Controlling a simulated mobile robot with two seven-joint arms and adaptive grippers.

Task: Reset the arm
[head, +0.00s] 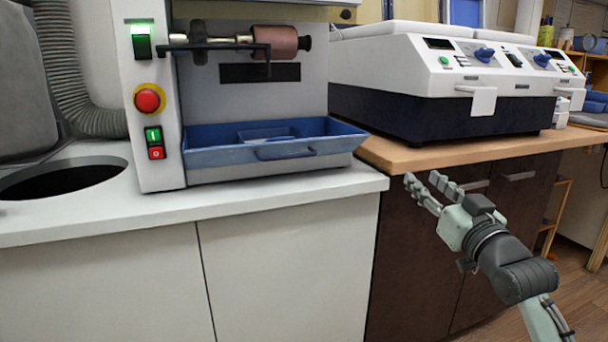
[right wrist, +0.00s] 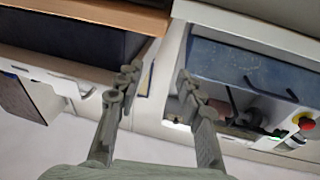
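My right gripper (head: 424,180) is in front of the dark brown cabinet, just below the edge of the wooden worktop. Its two fingers are spread apart with nothing between them. The right wrist view also shows the open, empty fingers (right wrist: 157,80). My left gripper is in neither view.
A grinding machine with a blue tray (head: 220,155) stands on the white counter (head: 300,192) at left. A round dark hole (head: 65,180) is in that counter. A white and dark two-station machine (head: 440,110) stands on the wooden worktop (head: 400,158). Floor shows at lower right.

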